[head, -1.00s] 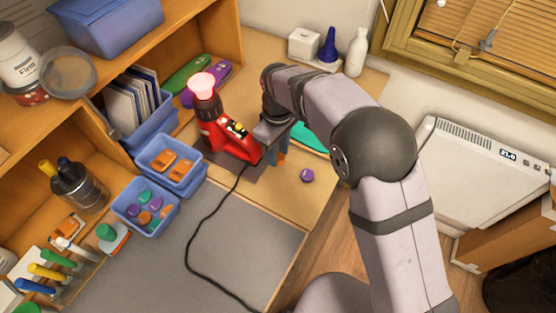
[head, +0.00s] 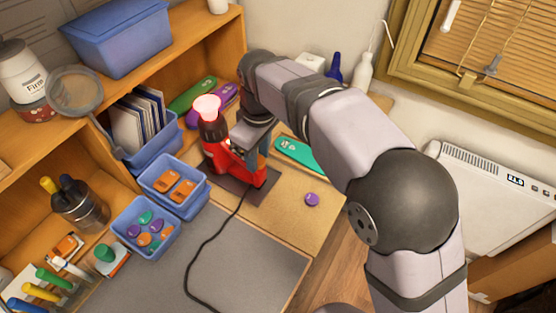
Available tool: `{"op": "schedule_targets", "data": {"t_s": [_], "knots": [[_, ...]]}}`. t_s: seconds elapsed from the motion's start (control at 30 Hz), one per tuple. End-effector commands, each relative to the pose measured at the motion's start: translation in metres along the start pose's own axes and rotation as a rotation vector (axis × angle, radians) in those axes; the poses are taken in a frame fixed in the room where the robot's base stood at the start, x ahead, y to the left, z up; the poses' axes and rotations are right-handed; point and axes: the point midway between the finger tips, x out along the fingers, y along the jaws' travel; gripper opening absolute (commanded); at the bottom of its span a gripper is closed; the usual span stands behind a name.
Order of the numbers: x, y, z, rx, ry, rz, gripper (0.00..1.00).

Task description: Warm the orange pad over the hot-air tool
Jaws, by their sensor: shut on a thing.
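The hot-air tool (head: 216,150) stands upright on a dark base, red-bodied with a black collar and a glowing pinkish nozzle at the top. My gripper (head: 262,158) is just right of the tool's body, below nozzle height, with its fingers partly hidden. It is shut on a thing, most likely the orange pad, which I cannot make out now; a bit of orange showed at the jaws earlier. Several small orange, purple and green pads lie in the front blue bin (head: 127,244). Orange pieces (head: 184,187) lie in the blue bin behind it.
A teal insole (head: 296,153) lies right of my gripper, with a small purple pad (head: 312,199) in front. The tool's black cord (head: 213,237) runs forward over the grey mat (head: 250,258). The wooden shelf and bins close off the left side.

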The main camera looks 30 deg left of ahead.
Motion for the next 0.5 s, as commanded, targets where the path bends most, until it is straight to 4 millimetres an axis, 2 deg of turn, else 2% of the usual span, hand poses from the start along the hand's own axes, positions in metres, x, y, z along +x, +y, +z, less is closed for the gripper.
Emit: {"op": "schedule_targets", "data": {"t_s": [0.03, 0.2, 0.33, 0.5], "knots": [[-0.019, -0.01, -0.014, -0.03, 0.025, 0.007, 0.08], [-0.071, -0.032, -0.043, -0.094, 0.079, 0.018, 0.08], [-0.102, -0.039, -0.057, -0.101, 0.111, 0.028, 0.08], [-0.134, -0.036, -0.068, -0.053, 0.155, 0.053, 0.08]]}}
